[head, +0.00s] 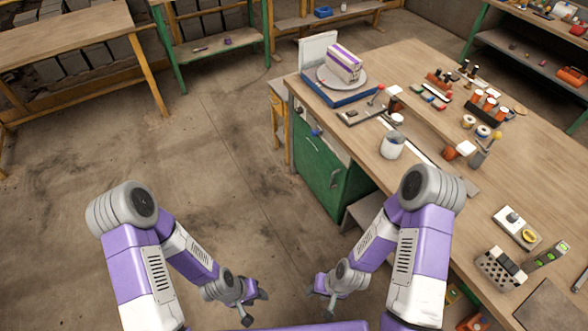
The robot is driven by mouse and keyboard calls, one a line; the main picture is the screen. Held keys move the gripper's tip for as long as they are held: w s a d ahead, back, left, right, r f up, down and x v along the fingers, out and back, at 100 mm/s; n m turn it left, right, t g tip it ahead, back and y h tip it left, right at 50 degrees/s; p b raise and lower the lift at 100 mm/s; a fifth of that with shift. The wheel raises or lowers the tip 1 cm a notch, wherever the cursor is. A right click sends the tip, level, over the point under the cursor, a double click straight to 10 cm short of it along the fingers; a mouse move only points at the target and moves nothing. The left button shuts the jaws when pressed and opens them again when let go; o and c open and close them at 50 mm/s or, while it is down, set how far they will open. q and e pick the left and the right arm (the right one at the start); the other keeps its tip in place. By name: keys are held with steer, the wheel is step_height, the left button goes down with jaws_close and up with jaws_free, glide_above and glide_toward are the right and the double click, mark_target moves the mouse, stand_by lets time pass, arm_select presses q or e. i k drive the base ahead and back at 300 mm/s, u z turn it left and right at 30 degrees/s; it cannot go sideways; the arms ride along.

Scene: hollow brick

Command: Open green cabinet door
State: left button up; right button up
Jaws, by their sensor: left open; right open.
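The green cabinet door (318,176) is on the side of the wooden workbench, under its left end. It looks shut, with a small dark handle or latch mark on its face. My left gripper (256,307) is low in the middle of the head view, open and empty, well short of the door. My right gripper (321,302) is just to the right of it, also open and empty, below and in front of the door in the picture. Neither gripper touches the cabinet.
A shelf edge (366,212) juts out right of the door. A yellow stool (277,112) stands by the bench's left end. The floor (220,160) left of the door is clear.

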mark_target(325, 172)
steer(key=u, duration=0.1)
steer(key=i, duration=1.1)
steer(key=z, duration=0.5)
